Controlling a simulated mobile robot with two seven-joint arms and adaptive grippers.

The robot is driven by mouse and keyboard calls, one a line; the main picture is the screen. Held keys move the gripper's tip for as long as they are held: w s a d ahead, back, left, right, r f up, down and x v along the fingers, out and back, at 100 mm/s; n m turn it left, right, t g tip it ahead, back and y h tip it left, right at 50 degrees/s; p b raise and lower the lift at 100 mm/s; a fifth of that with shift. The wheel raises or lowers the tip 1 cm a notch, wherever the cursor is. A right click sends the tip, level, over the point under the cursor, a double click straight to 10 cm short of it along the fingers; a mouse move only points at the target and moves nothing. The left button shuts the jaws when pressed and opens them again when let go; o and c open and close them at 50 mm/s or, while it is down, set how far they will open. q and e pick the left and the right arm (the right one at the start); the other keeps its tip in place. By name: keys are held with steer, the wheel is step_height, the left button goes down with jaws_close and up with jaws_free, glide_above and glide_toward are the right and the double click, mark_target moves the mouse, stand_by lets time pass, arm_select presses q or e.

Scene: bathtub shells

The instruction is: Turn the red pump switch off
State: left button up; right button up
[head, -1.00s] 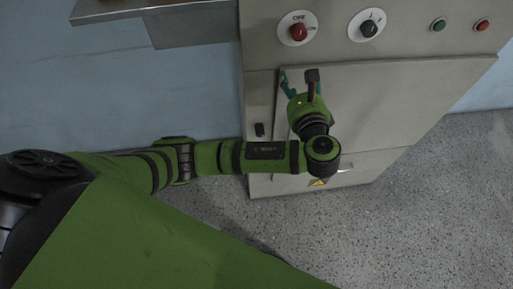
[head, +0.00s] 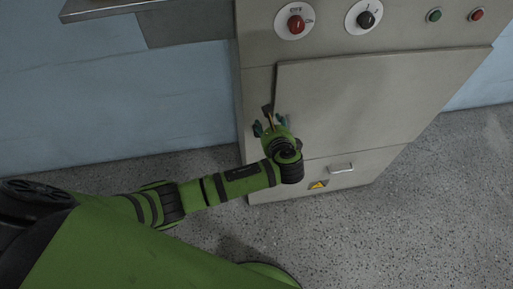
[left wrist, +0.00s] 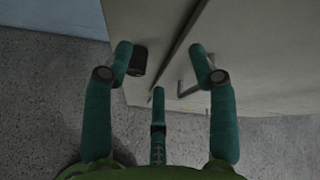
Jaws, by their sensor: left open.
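The red pump switch (head: 296,24) is a red knob on a round white plate, high on the grey cabinet's front panel in the head view. Small lettering shows around it, with the word above the knob hard to read. My left gripper (head: 269,125) is well below the switch, in front of the cabinet's left edge. The switch is not in the left wrist view. My right gripper is not in view.
A black knob (head: 365,18) on a white plate sits right of the red switch. Green (head: 434,15) and red (head: 476,14) buttons are further right. The cabinet door (head: 370,95) stands below, with a drawer handle (head: 341,168) lower down. A metal shelf (head: 115,9) juts out at upper left.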

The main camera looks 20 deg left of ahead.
arm_select(q)
step_height(320, 180, down, 8)
steer(key=s+a+n+g+b, duration=0.1)
steer(key=s+a, duration=0.1)
steer(key=shift+s+g+h, duration=0.3)
steer(key=shift+s, duration=0.05)
steer(key=shift+r, duration=0.1)
